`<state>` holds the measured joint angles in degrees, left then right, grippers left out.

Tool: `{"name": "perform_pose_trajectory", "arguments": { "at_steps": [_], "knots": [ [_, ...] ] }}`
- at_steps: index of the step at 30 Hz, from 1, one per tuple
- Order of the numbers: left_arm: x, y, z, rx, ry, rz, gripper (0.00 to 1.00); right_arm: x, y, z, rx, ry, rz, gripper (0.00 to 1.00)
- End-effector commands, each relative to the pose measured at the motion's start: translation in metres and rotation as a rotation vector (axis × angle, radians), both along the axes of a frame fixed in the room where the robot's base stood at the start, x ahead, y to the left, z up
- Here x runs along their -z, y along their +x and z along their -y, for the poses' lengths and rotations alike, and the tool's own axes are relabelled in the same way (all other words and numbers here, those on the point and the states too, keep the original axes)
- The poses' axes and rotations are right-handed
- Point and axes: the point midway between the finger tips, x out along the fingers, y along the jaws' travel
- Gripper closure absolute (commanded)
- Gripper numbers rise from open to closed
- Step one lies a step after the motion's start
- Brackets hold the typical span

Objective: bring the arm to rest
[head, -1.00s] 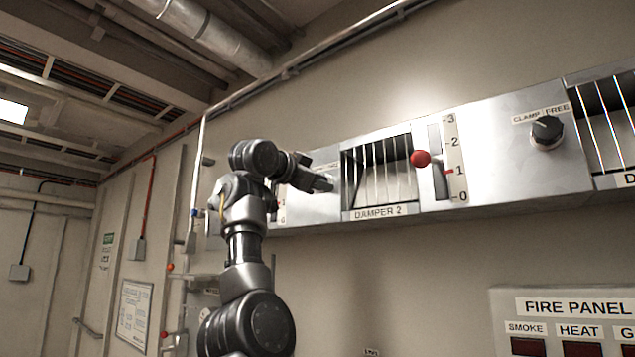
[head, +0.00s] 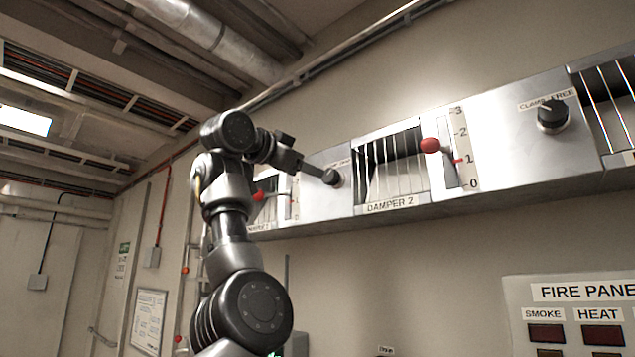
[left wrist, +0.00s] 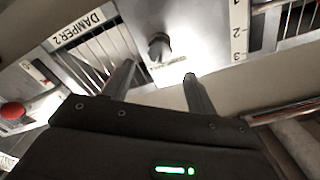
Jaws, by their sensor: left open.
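My left gripper (head: 305,168) is at the wall panel, left of the damper 2 window, its jaws pointing toward a dark round knob (head: 332,177). In the left wrist view its two fingers (left wrist: 158,72) are spread apart with nothing between them. The knob (left wrist: 158,46) stands beyond the fingertips, apparently clear of them. My left arm (head: 232,220) reaches up from below, bent at the elbow. My right gripper is in neither view.
The silver damper panel (head: 500,150) runs along the wall, with a red lever ball (head: 430,145) and a clamp/free knob (head: 552,115). Another red lever ball (head: 258,196) is close behind my arm. The fire panel (head: 590,285) is lower right. Wall below the dampers is mostly bare.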

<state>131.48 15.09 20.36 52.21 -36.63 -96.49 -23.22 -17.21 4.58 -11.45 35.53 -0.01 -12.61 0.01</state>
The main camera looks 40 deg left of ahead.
Motion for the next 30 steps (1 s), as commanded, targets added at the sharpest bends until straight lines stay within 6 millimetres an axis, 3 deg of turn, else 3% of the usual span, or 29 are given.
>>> {"name": "perform_pose_trajectory", "arguments": {
  "at_steps": [6, 23, 26, 30],
  "knots": [
    [0.0, -0.015, 0.0, 0.001, 0.001, -0.001, 0.43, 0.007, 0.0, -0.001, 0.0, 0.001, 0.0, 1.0],
    [-0.001, -0.015, 0.0, 0.0, 0.0, -0.001, 0.43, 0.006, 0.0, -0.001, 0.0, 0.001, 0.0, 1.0],
    [-0.012, -0.015, 0.0, 0.0, 0.0, 0.0, 0.43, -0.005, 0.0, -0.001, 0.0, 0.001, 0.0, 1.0],
    [-0.055, -0.015, 0.0, 0.0, 0.0, 0.0, 0.43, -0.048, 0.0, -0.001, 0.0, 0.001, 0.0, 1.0]
  ]
}}
